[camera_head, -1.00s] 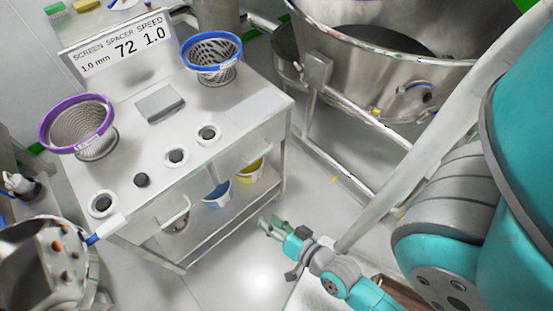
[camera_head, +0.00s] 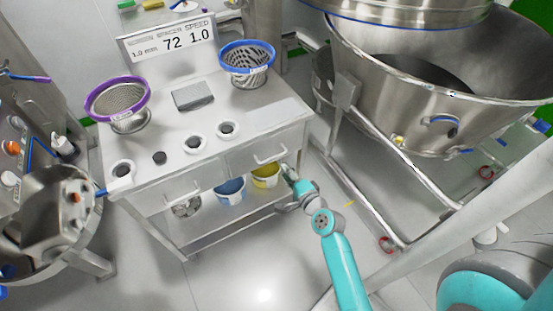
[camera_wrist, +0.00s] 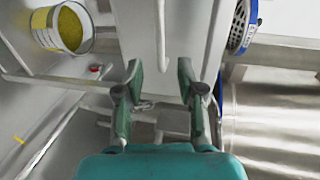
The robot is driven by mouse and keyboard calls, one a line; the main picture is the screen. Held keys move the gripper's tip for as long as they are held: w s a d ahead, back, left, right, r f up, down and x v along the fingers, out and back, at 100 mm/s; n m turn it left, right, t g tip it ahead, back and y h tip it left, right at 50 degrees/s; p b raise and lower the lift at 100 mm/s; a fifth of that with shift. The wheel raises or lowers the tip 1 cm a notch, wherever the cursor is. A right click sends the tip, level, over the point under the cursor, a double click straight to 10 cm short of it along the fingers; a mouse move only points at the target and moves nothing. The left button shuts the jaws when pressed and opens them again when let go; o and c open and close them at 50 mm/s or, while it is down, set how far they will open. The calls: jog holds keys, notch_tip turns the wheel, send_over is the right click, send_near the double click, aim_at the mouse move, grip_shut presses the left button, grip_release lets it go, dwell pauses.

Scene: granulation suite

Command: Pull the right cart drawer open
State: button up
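The steel cart (camera_head: 205,115) has two drawers, both closed as far as I can see. The right drawer (camera_head: 240,161) has a pale bar handle (camera_head: 271,158) on its front. My gripper (camera_head: 286,171) is just right of and below this handle, near the drawer's right end. In the wrist view, my gripper (camera_wrist: 160,78) is open, with a finger on each side. The handle (camera_wrist: 160,35) shows as a thin bar in line with the gap between the fingers. It looks ungripped. The right drawer's front (camera_wrist: 135,25) lies behind it.
On the lower shelf stand a yellow bucket (camera_head: 266,180) and a blue bucket (camera_head: 231,195). The blue-rimmed screen (camera_head: 247,76) and purple-rimmed screen (camera_head: 127,115) are on the cart top. A large steel bowl (camera_head: 370,85) on a tubular frame stands right. Floor in front is clear.

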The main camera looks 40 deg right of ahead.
aim_at(274, 157)
jog(key=x, duration=0.9)
grip_shut()
